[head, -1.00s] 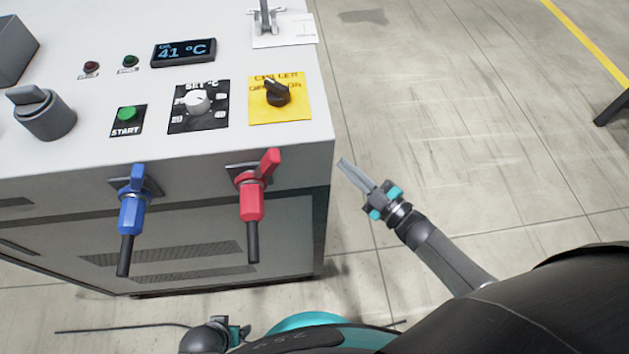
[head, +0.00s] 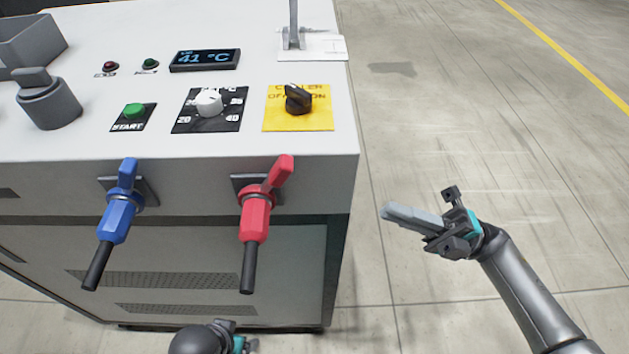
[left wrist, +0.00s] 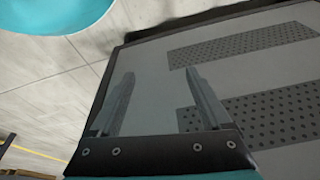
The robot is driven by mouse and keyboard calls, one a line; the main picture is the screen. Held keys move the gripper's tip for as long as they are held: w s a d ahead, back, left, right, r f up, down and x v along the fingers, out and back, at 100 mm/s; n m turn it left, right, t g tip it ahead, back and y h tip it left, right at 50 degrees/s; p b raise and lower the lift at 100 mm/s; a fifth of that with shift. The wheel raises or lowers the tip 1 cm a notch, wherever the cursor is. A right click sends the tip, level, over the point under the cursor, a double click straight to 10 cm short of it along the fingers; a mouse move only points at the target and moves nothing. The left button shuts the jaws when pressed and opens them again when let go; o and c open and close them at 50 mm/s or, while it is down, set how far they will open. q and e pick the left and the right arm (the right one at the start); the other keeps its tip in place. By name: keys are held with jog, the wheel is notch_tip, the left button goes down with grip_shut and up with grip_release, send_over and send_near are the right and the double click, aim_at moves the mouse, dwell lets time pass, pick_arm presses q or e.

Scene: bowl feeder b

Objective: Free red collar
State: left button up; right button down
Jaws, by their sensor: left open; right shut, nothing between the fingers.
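The red collar (head: 255,218) sits on the red coupling at the front of the white machine, on the right. A red lever (head: 279,176) stands above it, tilted to the upper right, and a black hose (head: 248,268) hangs below. My right gripper (head: 384,211) is shut and empty, to the right of the machine and apart from the red coupling. My left gripper (left wrist: 160,104) is open and empty in the left wrist view, facing the machine's grey vented front panel. In the head view only part of my left arm shows at the bottom edge; its fingers are hidden.
A blue coupling (head: 118,215) with its lever and hose hangs left of the red one. The machine top (head: 300,145) carries a yellow chiller switch plate (head: 325,121), a dial (head: 209,103), a green start button (head: 134,111) and a display (head: 205,60). Floor right of the machine is clear.

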jog(key=shift+a, duration=0.1)
send_near(287, 175)
jog(key=a, duration=0.1)
jog(key=a+r, duration=0.1)
jog(key=a, duration=0.1)
jog(key=w+a, duration=0.1)
jog(key=a, duration=0.1)
jog(key=shift+r, duration=0.35)
pick_arm(q)
jog(key=shift+s+f, duration=0.2)
jog(key=shift+f, duration=0.2)
pick_arm(e)
jog(key=shift+a+r, duration=0.3)
jog(key=shift+a, duration=0.25)
pick_arm(q)
jog(key=shift+p, duration=0.35)
